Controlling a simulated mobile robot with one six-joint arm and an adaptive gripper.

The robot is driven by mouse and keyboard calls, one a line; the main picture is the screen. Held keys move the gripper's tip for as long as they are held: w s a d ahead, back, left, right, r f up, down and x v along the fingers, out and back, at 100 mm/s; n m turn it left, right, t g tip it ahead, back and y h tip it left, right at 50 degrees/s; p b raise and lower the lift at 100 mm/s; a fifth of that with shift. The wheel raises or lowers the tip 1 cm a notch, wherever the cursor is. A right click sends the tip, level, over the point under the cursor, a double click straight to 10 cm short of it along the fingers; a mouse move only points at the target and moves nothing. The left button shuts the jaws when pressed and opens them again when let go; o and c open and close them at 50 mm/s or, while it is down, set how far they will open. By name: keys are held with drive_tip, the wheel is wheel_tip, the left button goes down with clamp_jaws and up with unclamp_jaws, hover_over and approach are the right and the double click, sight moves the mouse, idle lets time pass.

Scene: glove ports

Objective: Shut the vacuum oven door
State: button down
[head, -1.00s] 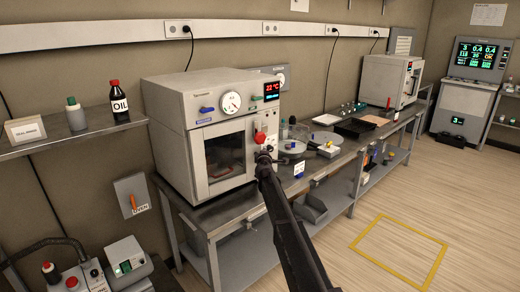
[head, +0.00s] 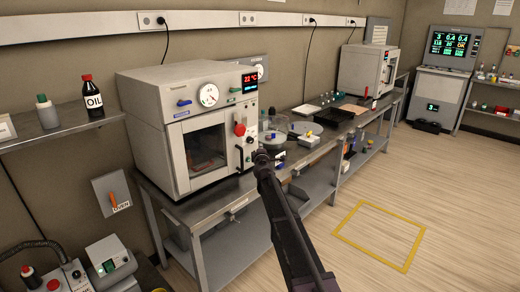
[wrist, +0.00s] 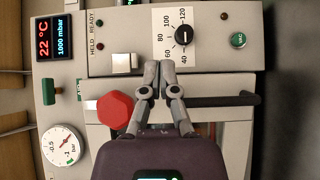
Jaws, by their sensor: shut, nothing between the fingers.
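The vacuum oven (head: 140,125) stands on a metal bench in the head view. Its windowed door (head: 174,170) faces forward; I cannot tell whether a narrow gap remains at its edge. A black bar handle (wrist: 222,100) shows in the wrist view, right of my fingertips. My gripper (head: 261,155) is shut and empty, in front of the oven's right side. In the wrist view my gripper (wrist: 160,76) has its fingertips together before the control panel, between the red knob (wrist: 115,108) and the dial (wrist: 184,36). Contact with the panel cannot be told.
Glassware and small items, with a black tray (head: 333,117), crowd the bench right of the oven. A shelf (head: 60,133) with bottles is at left. A second light-coloured instrument (head: 362,72) stands farther back. The floor around the yellow outline (head: 345,238) is clear.

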drive_tip(key=s+d+f+m+g+h, duration=0.4)
drive_tip(key=s+d+m, duration=0.3)
drive_tip(key=s+d, duration=0.3)
drive_tip(key=s+d+f+m+g+h, duration=0.35)
drive_tip(key=s+d+f+m, duration=0.2)
drive_tip(key=s+d, duration=0.4)
drive_tip(key=s+f+m+g+y, duration=0.2)
drive_tip(key=s+f+g, duration=0.1)
drive_tip(key=s, duration=0.7)
drive_tip(key=s+f+m+g+y, duration=0.2)
drive_tip(key=s+f+g, duration=0.1)
drive_tip(key=s, duration=0.7)
drive_tip(key=s+a+f+m+g+y, duration=0.1)
drive_tip(key=s+f+m+g+y, duration=0.1)
drive_tip(key=s, duration=0.9)
drive_tip(key=shift+f+g, duration=0.6)
drive_tip(key=shift+g, duration=0.65)
drive_tip(key=shift+y, duration=0.25)
